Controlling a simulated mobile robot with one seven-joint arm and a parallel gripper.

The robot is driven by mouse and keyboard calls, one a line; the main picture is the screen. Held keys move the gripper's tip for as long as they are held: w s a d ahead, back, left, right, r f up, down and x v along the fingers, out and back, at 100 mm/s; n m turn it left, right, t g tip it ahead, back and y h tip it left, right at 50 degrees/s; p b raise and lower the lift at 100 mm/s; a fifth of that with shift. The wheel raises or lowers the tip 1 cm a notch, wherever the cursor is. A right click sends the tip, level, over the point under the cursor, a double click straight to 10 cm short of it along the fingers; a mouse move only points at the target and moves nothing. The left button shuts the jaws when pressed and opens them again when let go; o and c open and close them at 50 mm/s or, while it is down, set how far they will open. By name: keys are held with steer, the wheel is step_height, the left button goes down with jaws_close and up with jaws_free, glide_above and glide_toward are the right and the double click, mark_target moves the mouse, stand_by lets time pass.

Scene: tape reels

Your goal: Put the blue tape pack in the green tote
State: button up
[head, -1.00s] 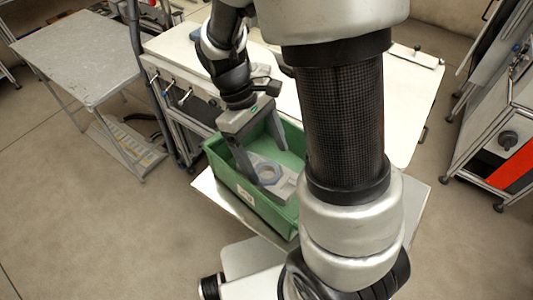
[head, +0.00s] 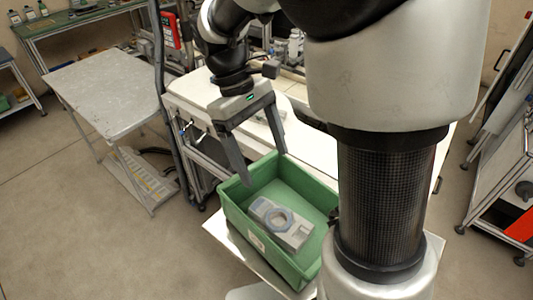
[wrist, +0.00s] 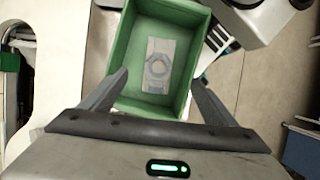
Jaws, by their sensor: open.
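The green tote (head: 236,217) stands open on a white surface in the head view; its wall also shows in the wrist view (wrist: 124,45). A pale pack with a blue-grey ring (head: 297,236) lies flat on the tote's floor; it appears to be the blue tape pack and also shows in the wrist view (wrist: 158,85). My gripper (head: 264,167) is above the tote, with its fingers spread wide and nothing between them. In the wrist view, my fingers (wrist: 160,77) stand either side of the pack, apart from it.
A white workbench (head: 195,90) is behind the tote, with small items on it. A shelf cart (head: 505,180) stands at the right.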

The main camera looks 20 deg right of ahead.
steer(key=s+d+r+m+t+y, duration=0.2)
steer(key=s+r+m+t, duration=0.5)
steer(key=s+t, duration=0.1)
steer(key=shift+s+d+r+t+y, duration=0.3)
steer(key=shift+s+d+t, duration=0.1)
steer(key=shift+t, duration=0.2)
